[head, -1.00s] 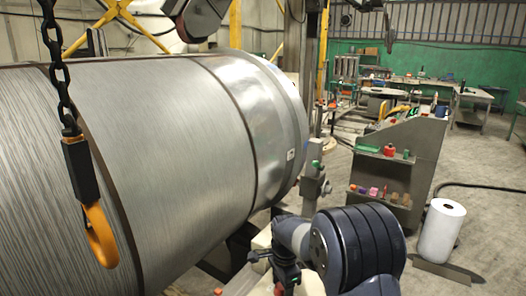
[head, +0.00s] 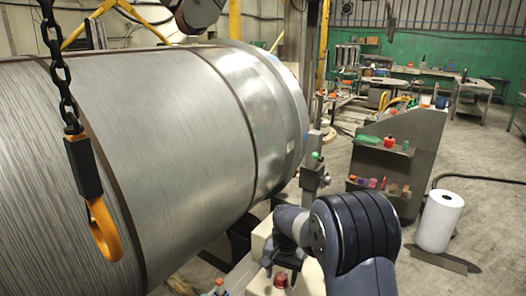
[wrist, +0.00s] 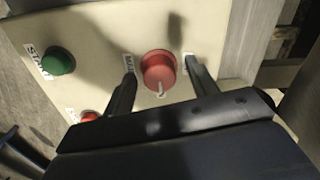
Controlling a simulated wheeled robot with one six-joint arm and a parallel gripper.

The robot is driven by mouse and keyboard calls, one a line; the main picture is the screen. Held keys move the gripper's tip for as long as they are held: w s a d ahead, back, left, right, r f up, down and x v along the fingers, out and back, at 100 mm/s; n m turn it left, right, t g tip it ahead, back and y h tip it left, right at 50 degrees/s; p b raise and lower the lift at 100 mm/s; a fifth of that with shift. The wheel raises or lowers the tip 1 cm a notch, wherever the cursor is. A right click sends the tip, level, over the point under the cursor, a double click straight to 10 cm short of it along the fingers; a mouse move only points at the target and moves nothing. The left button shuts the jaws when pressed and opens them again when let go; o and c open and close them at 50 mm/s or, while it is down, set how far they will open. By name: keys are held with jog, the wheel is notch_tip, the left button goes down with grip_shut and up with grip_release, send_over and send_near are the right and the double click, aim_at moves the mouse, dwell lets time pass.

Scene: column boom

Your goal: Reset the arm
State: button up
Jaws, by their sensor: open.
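My gripper shows in the wrist view (wrist: 160,70) with its two dark fingers apart and nothing held between them. Whether the fingers touch the panel or button cannot be told. In the head view my gripper (head: 284,263) is small and dark, in front of my dark arm joint, over the cream box (head: 258,245). The red button (head: 281,280) shows just below it.
A green START button (wrist: 57,61) and another red button (wrist: 89,117) are on the panel. A large metal cylinder (head: 190,130) fills the left. An orange hook (head: 104,232) hangs on a chain before it. A grey cart (head: 415,165) and white roll (head: 439,222) stand right.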

jog(key=n+p, duration=0.1)
jog(key=n, duration=0.3)
jog(key=n+p, duration=0.1)
jog(key=n, duration=0.3)
jog(key=shift+n+p, duration=0.3)
jog(key=shift+p, duration=0.1)
jog(key=shift+w+r, duration=0.1)
jog(key=shift+r, duration=0.95)
